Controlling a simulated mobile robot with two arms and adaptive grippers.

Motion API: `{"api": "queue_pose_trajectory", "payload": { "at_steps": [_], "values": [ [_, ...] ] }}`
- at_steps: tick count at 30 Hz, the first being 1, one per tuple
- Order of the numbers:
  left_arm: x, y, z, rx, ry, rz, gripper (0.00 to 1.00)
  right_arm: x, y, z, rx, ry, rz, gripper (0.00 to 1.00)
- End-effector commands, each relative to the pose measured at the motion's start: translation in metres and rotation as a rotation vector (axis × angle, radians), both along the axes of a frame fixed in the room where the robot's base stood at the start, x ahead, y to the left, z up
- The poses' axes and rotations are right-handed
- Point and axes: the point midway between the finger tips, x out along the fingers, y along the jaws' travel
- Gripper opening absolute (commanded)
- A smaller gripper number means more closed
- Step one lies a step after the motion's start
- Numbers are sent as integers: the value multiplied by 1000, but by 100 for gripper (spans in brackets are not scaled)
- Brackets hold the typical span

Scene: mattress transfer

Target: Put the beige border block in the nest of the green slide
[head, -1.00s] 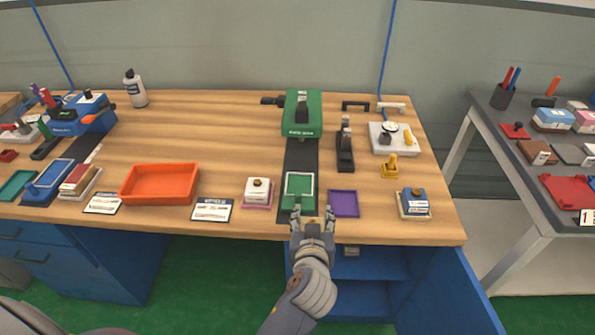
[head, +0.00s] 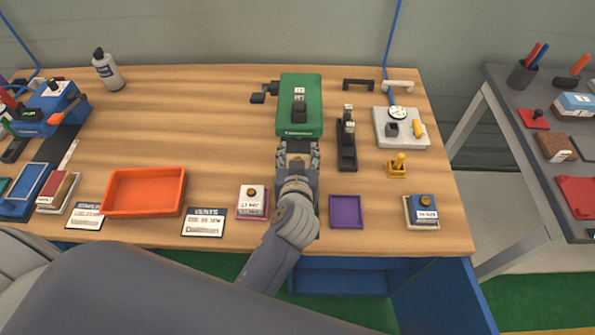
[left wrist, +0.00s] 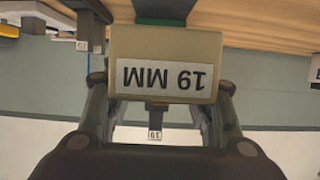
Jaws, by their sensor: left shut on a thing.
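My left gripper (head: 298,150) is shut on a beige block (left wrist: 165,65) with a white "19 MM" label, upside down in the left wrist view. In the head view the gripper is just in front of the green machine (head: 300,92), over the dark rail. The hand and arm hide the green slide and its nest there. A dark green part (left wrist: 165,11) shows beyond the block in the wrist view; I cannot tell whether it is the slide or whether the block touches it. My right gripper is not in view.
An orange tray (head: 145,213) stands at the left. A purple tray (head: 346,229) and a black stand (head: 347,152) are close on the right. A white block on a pink base (head: 252,212) lies left of my arm. Bare wood lies between the orange tray and the green machine.

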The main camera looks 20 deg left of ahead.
Motion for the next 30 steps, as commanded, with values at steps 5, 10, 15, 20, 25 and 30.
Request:
{"api": "queue_pose_trajectory", "payload": {
  "at_steps": [5,10,15,20,25,30],
  "values": [
    [0,0,-29,3,0,-1,23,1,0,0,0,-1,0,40],
    [0,0,-46,4,1,-2,23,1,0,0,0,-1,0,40],
    [1,0,-67,3,0,-1,23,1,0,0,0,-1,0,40],
    [1,0,-71,1,-3,0,23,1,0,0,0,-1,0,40],
    [1,0,-71,1,-3,0,23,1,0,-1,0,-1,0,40],
    [0,0,-77,0,-2,0,23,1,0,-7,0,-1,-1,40]
  ]
}}
